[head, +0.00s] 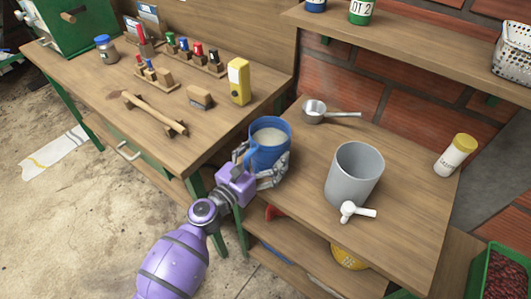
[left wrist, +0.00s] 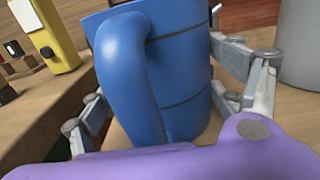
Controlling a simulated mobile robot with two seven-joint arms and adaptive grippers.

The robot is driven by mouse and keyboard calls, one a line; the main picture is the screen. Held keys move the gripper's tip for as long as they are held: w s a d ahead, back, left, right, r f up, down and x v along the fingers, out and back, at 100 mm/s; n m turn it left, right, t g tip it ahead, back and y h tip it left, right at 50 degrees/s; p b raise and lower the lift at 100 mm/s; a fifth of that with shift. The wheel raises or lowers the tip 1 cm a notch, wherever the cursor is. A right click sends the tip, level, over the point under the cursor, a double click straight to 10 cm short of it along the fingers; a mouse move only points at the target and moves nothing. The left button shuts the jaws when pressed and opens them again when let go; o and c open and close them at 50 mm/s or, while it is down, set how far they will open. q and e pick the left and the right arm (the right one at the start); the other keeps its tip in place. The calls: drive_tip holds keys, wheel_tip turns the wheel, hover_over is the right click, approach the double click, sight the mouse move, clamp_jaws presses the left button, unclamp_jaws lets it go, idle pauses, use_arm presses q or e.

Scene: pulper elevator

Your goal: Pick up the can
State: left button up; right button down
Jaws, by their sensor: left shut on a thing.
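The blue can (head: 265,157), shaped like a mug with a side handle, holds something pale up to near its rim. It is upright at the left edge of the right-hand wooden table (head: 310,215). My left gripper (head: 272,172) is shut on it, with a finger on each side of the body. The can also fills the middle of the left wrist view (left wrist: 165,75), its handle toward my wrist. My right gripper is not in view.
A grey cylinder (head: 354,172) with a white piece (head: 355,211) at its front stands to the right. A metal scoop (head: 318,111) lies behind. A yellow box (head: 239,81) and a brush (head: 200,97) are on the left bench. A white-and-yellow jar (head: 455,155) stands far right.

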use_arm(q)
drive_tip(key=shift+w+r, duration=0.1)
drive_tip(key=shift+r, duration=0.15)
